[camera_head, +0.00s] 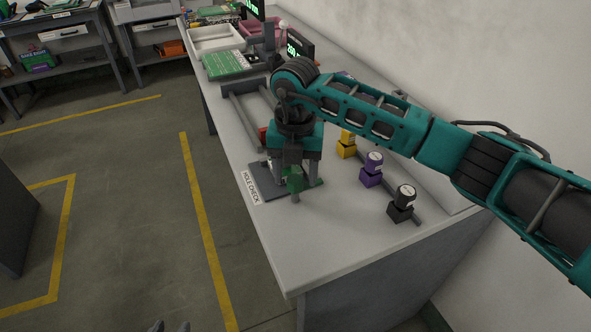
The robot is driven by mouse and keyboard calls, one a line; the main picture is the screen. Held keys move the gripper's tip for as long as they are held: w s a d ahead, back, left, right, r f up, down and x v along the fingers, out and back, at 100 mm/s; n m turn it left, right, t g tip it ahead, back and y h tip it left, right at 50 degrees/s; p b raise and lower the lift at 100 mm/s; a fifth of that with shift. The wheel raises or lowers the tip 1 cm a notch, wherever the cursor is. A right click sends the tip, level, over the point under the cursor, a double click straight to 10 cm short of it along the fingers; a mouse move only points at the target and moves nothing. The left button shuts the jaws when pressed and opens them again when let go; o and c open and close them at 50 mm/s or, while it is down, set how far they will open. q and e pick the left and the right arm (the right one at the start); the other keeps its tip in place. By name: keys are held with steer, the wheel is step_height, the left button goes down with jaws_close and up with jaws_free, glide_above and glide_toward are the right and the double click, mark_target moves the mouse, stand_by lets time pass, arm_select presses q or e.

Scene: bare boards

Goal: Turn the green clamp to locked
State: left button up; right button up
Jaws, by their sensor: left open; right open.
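The green clamp (294,181) stands on a dark plate (264,187) near the left edge of the bench, beside a "HOLE CHECK" label. My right gripper (295,174) points down over the clamp, with its grey fingers open at either side of the green part. I cannot tell whether they touch it. The gripper and wrist hide the clamp's upper part and much of the plate. Another bit of green shows just right of the fingers. My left gripper (170,327) shows only as two dark, parted tips at the bottom edge, away from the bench.
Yellow (346,146), purple (371,170) and black (401,203) knobbed blocks stand in a row right of the clamp. A green board (234,64), a white tray (216,39) and displays sit farther back. The bench's near end is clear.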

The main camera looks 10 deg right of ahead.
steer(key=c, duration=1)
arm_select(q)
steer(key=shift+s+f, duration=0.15)
steer(key=shift+s, duration=0.05)
arm_select(e)
steer(key=shift+c, duration=0.2)
